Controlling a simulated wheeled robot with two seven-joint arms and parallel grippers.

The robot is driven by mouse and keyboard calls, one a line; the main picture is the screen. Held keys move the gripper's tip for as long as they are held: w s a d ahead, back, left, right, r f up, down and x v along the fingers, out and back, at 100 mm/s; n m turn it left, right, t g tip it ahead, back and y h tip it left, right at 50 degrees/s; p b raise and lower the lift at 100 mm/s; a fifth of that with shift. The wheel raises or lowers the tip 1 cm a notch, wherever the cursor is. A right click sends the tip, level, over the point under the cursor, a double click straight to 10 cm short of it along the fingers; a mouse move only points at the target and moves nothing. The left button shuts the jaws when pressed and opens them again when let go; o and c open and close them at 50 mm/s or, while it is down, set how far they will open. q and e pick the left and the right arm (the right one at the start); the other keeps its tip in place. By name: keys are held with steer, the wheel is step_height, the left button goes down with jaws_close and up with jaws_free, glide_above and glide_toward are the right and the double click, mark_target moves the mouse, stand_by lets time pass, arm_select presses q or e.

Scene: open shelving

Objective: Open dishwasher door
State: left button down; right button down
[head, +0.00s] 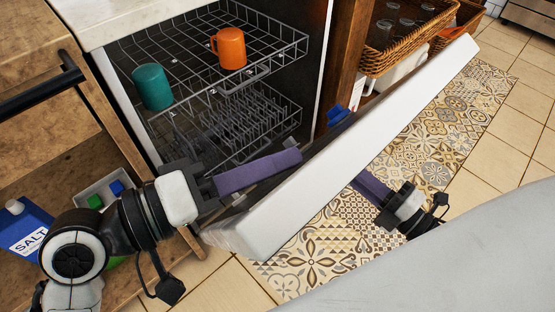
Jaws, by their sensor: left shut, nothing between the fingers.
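The dishwasher door (345,150) is a white slab, partly open and tilted outward, crossing the middle of the head view. Behind it the open cavity shows an upper wire rack (290,50) and a lower rack (235,115). My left gripper (298,157) has purple fingers, shut and empty. It lies between the racks and the door's inner side; whether it touches the door is unclear. My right gripper (358,182), also purple-fingered, is at the door's outer side. Its fingertips are hidden behind the door, so its opening does not show.
A teal cup (152,87) and an orange mug (229,48) stand on the upper rack. A wooden shelf unit with a blue salt box (27,232) is at the left. A wicker basket (405,50) holds glasses at upper right. The patterned mat (440,120) is clear.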

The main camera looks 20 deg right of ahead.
arm_select(q)
steer(key=shift+s+f, duration=0.1)
arm_select(e)
steer(key=shift+f, duration=0.25)
